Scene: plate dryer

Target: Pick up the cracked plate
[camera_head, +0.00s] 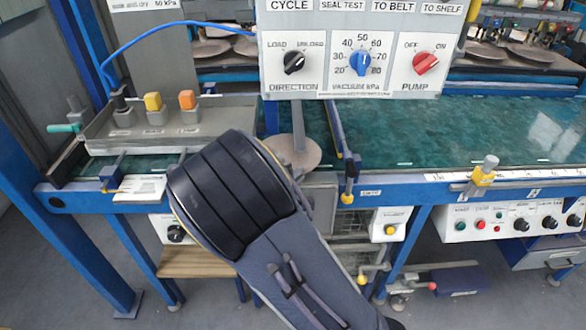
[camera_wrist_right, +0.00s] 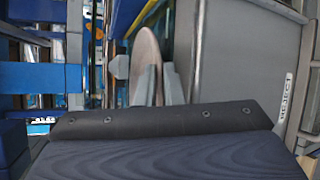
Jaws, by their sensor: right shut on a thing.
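A brown plate (camera_wrist_right: 149,55) shows nearly edge-on in the right wrist view. My right gripper (camera_wrist_right: 154,88) is shut on its near edge, one grey finger on each side. In the head view a round brown plate (camera_head: 308,153) lies beside a thin grey post, partly behind my dark right forearm; it appears to be the same plate. The forearm hides the right fingers there. I cannot make out a crack. My left gripper is in neither view.
A control panel (camera_head: 345,50) with three knobs hangs just above the plate. A green belt (camera_head: 440,130) runs right behind a blue rail. A grey box (camera_head: 170,125) with coloured switches stands left. In the wrist view, a grey wall (camera_wrist_right: 235,50) is close on the right.

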